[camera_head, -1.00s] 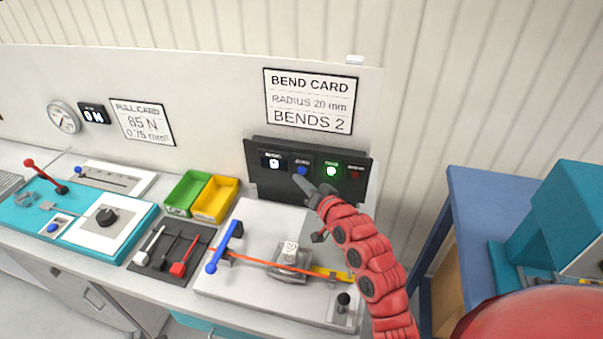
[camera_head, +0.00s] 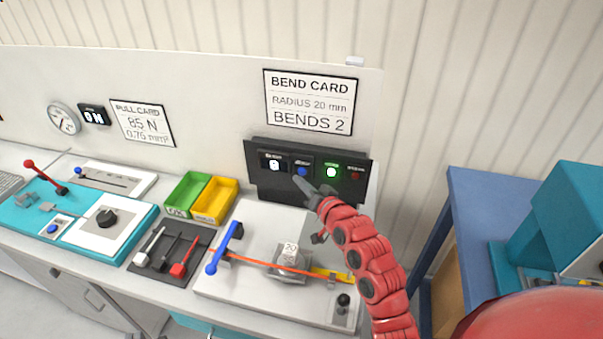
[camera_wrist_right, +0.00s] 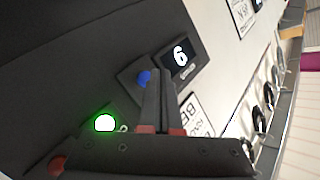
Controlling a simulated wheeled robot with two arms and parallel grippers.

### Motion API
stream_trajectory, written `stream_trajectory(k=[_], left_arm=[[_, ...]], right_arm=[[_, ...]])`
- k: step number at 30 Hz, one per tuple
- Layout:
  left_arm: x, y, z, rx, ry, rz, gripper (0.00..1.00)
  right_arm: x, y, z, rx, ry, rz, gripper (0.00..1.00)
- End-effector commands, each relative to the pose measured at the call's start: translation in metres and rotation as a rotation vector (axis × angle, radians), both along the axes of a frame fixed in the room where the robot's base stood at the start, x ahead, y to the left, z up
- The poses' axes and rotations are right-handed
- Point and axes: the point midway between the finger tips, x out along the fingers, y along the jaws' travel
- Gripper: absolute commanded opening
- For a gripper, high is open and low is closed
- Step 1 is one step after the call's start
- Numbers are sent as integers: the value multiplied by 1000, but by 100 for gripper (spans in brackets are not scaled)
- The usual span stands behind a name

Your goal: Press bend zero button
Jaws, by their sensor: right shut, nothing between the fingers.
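A black control panel (camera_head: 262,188) on the back wall of the bench carries a small white-digit display (camera_head: 274,164), a blue button (camera_head: 302,171), a lit green button (camera_head: 331,172) and a dark red button (camera_head: 355,175). The small labels are too blurred to read. My right gripper (camera_head: 299,181) is shut and empty, its tips just below the blue button. In the right wrist view the closed fingers (camera_wrist_right: 158,74) lie right beside the blue button (camera_wrist_right: 144,77); I cannot tell whether they touch it. The display (camera_wrist_right: 180,53) there looks like a 6. My left gripper is out of view.
A bend card (camera_head: 310,100) hangs above the panel. Below is a bending plate (camera_head: 240,284) with a blue-handled lever (camera_head: 224,247) and an orange cable (camera_head: 258,263). Green (camera_head: 187,193) and yellow (camera_head: 216,199) bins stand to the left. A blue table (camera_head: 470,215) is at right.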

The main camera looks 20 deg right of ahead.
Motion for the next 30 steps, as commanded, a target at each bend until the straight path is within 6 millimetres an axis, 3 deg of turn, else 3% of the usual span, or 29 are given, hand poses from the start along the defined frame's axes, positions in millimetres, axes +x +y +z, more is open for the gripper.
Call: stream_trajectory(k=[20,30], left_arm=[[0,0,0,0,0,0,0],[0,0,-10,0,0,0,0]], right_arm=[[0,0,0,0,0,0,0],[7,-4,-2,1,2,0,0]])
